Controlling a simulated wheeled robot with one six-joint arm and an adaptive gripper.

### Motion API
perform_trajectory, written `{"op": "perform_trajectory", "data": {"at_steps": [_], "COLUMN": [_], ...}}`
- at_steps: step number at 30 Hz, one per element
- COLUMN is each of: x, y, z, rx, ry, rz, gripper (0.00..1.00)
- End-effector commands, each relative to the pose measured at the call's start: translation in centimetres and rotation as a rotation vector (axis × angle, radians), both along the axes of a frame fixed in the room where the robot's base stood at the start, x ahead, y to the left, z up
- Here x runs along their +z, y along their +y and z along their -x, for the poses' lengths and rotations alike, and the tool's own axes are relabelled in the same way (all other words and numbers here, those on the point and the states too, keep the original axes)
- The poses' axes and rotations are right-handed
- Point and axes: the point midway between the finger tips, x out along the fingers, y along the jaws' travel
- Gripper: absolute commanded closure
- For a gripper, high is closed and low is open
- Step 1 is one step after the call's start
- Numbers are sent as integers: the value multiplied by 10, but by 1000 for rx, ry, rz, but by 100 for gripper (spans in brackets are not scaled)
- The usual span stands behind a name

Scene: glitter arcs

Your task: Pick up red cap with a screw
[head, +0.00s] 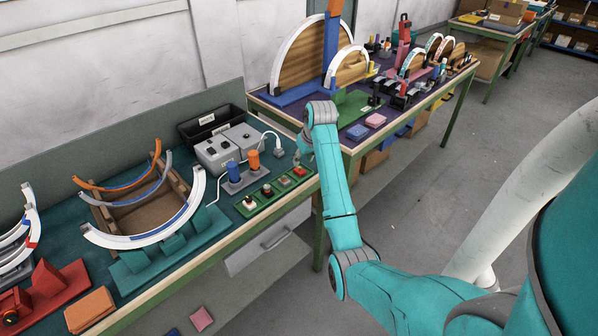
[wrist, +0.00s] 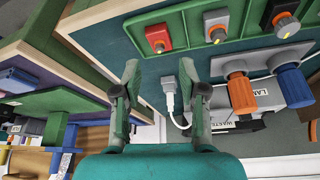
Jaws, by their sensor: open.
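A red square cap with a small round screw-like piece on top (wrist: 158,38) sits at the end of a green strip (wrist: 188,30) in the wrist view. The red cap also shows in the head view (head: 299,171), at the strip's right end. My gripper (wrist: 160,72) is open and empty, its two fingers apart. In the wrist view the cap lies beyond the fingertips. In the head view my gripper (head: 305,145) hangs just behind the cap, partly hidden by my arm.
A white plug (wrist: 168,88) with a cable shows between the fingers. A grey box (head: 226,147), a blue cylinder (head: 234,172) and an orange cylinder (head: 253,160) stand left of the gripper. Large arcs (head: 150,240) fill the left bench.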

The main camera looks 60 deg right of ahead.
Motion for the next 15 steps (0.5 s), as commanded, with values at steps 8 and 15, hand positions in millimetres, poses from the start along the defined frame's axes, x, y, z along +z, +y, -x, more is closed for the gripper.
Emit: {"op": "perform_trajectory", "data": {"at_steps": [8, 15], "x": [-20, -50], "y": [-2, -8], "z": [-6, -17], "rx": [0, 0], "ry": [1, 1], "rz": [-2, -2], "gripper": [58, 58]}}
